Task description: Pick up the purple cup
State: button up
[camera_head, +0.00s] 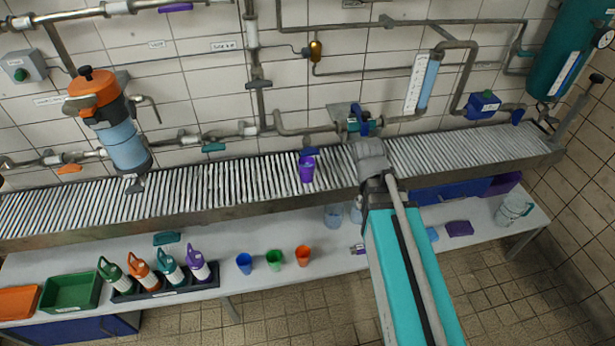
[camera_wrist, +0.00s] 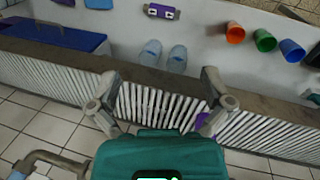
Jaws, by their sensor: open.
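The purple cup (camera_head: 306,167) stands on the slatted grey shelf (camera_head: 230,185), near its middle, in the head view. In the wrist view a small part of the purple cup (camera_wrist: 203,117) shows behind the right-hand finger; the rest is hidden. My gripper (camera_wrist: 159,78) is open and empty above the shelf, its fingers spread on either side of the slats. The cup is beside the gap between the fingers, not between them. In the head view my arm hides the gripper's fingers, and the arm's end is to the right of the cup.
Pipes and a blue-handled valve (camera_head: 360,117) run along the wall close behind the shelf. On the lower table stand blue (camera_head: 244,263), green (camera_head: 274,259) and orange (camera_head: 303,255) cups, several bottles in a black tray (camera_head: 165,291), and clear cups (camera_wrist: 150,54).

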jog(key=w+a+f+n+t+h+b, duration=0.2)
jog(key=w+a+f+n+b, duration=0.15)
jog(key=w+a+n, duration=0.2)
jog(key=n+t+h+b, duration=0.4)
jog(key=n+t+b, duration=0.5)
jog(key=n, duration=0.9)
send_near(307, 170)
jog(key=shift+w+a+r+g+b, duration=0.2)
jog(key=shift+a+r+g+b, duration=0.4)
jog(key=shift+a+r, duration=0.6)
jog(key=shift+w+d, duration=0.1)
jog(key=b+x, duration=0.3)
jog(key=x, duration=0.4)
jog(key=shift+f, duration=0.2)
jog(key=shift+w+d+f, duration=0.15)
jog(key=shift+w+d, duration=0.25)
jog(key=shift+w, duration=0.1)
